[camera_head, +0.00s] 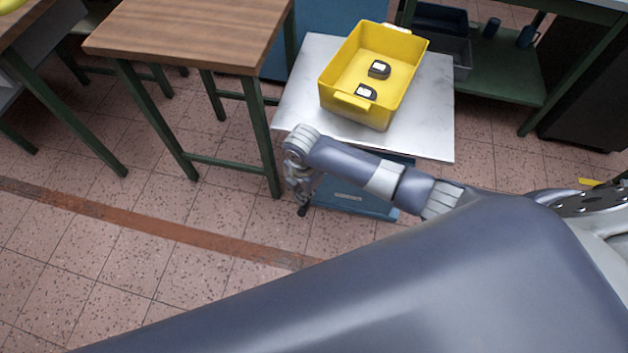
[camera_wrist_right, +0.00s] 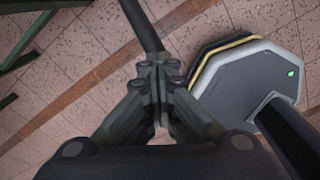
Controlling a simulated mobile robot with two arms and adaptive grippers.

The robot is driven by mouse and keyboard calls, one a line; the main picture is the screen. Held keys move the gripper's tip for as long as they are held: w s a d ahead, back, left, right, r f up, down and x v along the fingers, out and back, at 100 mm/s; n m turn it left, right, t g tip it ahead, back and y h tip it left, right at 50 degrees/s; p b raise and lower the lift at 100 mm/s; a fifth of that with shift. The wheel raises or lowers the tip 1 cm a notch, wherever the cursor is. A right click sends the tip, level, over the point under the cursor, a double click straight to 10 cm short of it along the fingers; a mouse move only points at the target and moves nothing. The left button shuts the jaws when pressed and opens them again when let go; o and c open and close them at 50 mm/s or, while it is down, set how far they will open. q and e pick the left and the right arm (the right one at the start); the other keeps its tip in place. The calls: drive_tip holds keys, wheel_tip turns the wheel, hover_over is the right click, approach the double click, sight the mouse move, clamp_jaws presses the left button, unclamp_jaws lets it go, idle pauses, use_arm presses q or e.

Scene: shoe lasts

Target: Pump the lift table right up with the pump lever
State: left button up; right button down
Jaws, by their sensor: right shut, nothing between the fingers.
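The lift table (camera_head: 432,125) has a pale metal top and a blue base (camera_head: 350,203), partly hidden behind my right arm. My right gripper (camera_head: 302,207) points down at the near left corner of the lift table, low beside its base. In the right wrist view, my right gripper (camera_wrist_right: 159,68) is shut with nothing held. A dark bar (camera_wrist_right: 139,22), which looks like the pump lever, runs from the top edge down to the fingertips. I cannot tell whether they touch. In the head view I cannot make the lever out. My left gripper is not in view.
A yellow crate (camera_head: 342,107) with two small dark things (camera_head: 379,69) stands on the lift table. A wooden-topped table (camera_head: 190,30) with green legs stands to the left. A green shelf (camera_head: 490,85) is at the back right. The tiled floor in front is clear.

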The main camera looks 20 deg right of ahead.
wheel_tip(320, 180, down, 15)
drive_tip(key=s+b, duration=0.2)
drive_tip(key=b, duration=0.5)
drive_tip(key=shift+s+a+r, duration=0.2)
drive_tip(key=shift+s, duration=0.05)
drive_tip(key=shift+b, duration=0.3)
drive_tip(key=r+p, duration=0.3)
drive_tip(key=r, duration=0.1)
drive_tip(key=w+r+p, duration=0.1)
drive_tip(key=r+p, duration=0.2)
drive_tip(key=p, duration=0.1)
drive_tip(key=w+r+p, duration=0.1)
drive_tip(key=r+p, duration=0.3)
drive_tip(key=shift+w+d+r, duration=0.1)
drive_tip(key=shift+d+r, duration=0.2)
drive_tip(key=shift+f, duration=0.15)
